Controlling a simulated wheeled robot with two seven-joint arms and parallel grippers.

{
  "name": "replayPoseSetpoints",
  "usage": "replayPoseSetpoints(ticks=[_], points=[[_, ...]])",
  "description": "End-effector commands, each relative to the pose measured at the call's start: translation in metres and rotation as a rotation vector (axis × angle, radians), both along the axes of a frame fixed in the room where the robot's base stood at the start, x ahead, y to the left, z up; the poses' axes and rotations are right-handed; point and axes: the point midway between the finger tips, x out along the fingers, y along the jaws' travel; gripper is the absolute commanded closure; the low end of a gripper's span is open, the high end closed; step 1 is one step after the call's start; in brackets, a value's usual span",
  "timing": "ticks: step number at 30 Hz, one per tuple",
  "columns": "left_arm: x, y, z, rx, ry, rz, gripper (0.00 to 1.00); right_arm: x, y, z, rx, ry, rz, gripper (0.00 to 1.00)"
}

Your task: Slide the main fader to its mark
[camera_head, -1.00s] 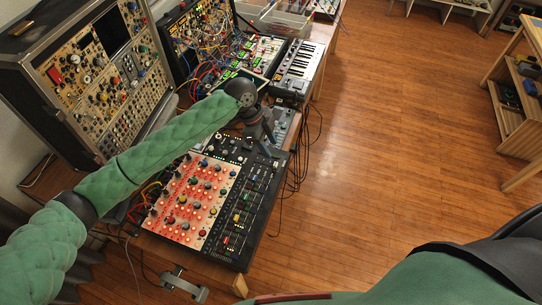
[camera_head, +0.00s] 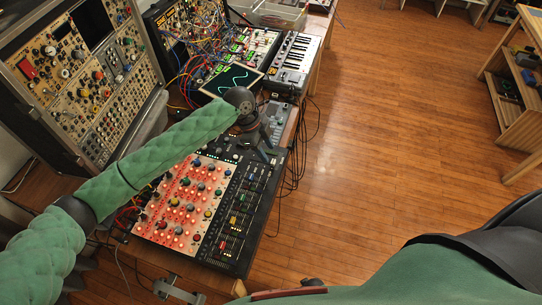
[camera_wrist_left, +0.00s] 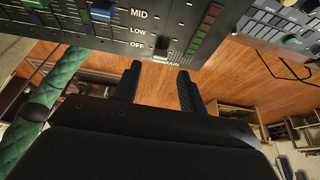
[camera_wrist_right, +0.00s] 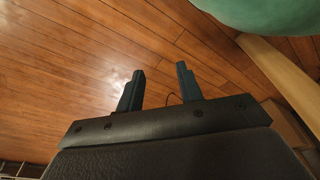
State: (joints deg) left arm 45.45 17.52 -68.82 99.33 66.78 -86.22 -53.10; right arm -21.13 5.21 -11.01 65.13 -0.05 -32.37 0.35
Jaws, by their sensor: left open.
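The black mixer (camera_head: 252,207) with a red-lit knob panel lies on the table in the head view. The LOW and MID marks are printed farther up the scale. My left gripper (camera_head: 268,140) is over the far end of the mixer in the head view. In the left wrist view my left gripper (camera_wrist_left: 159,72) is open and empty, its fingertips just below the cap in the picture; contact cannot be told. My right gripper (camera_wrist_right: 160,68) is open and empty above the wooden floor.
A screen with a green wave (camera_head: 232,80) and a small keyboard (camera_head: 297,55) stand beyond the mixer. A large synth case (camera_head: 80,75) stands at the left. Cables (camera_head: 298,150) hang along the table's right edge. A blue fader cap (camera_wrist_left: 102,12) is near the main fader.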

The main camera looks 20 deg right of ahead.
Motion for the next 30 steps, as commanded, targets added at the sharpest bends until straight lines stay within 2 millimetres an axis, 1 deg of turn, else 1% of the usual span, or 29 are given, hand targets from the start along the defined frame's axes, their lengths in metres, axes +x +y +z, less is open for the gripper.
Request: replayPoseSetpoints(ticks=[5,9,12,16,22,23,27,29,30], points=[[-0.006,-0.007,-0.019,0.001,0.002,0.000,0.58,-0.011,-0.009,-0.011,-0.005,-0.010,0.005,0.64],[-0.008,-0.012,-0.033,0.001,0.001,0.001,0.58,-0.025,-0.012,-0.016,-0.007,-0.001,0.006,0.64],[-0.010,-0.014,-0.040,0.000,0.002,0.001,0.58,-0.030,-0.013,-0.019,-0.008,0.002,0.006,0.64],[-0.010,-0.015,-0.044,0.000,0.000,0.001,0.58,-0.034,-0.014,-0.021,-0.008,0.004,0.006,0.64],[-0.010,-0.015,-0.044,-0.001,-0.001,0.000,0.58,-0.034,-0.014,-0.021,-0.008,0.004,0.006,0.64],[-0.010,-0.015,-0.044,-0.001,-0.001,0.000,0.60,-0.034,-0.014,-0.021,-0.008,0.004,0.006,0.64],[-0.010,-0.015,-0.044,-0.001,-0.001,0.000,0.88,-0.034,-0.014,-0.021,-0.009,0.004,0.005,0.64],[-0.010,-0.015,-0.044,-0.001,-0.001,0.000,0.99,-0.034,-0.015,-0.021,-0.009,0.005,0.005,0.64],[-0.010,-0.015,-0.044,-0.001,-0.001,0.000,1.00,-0.034,-0.015,-0.021,-0.009,0.004,0.005,0.64]])
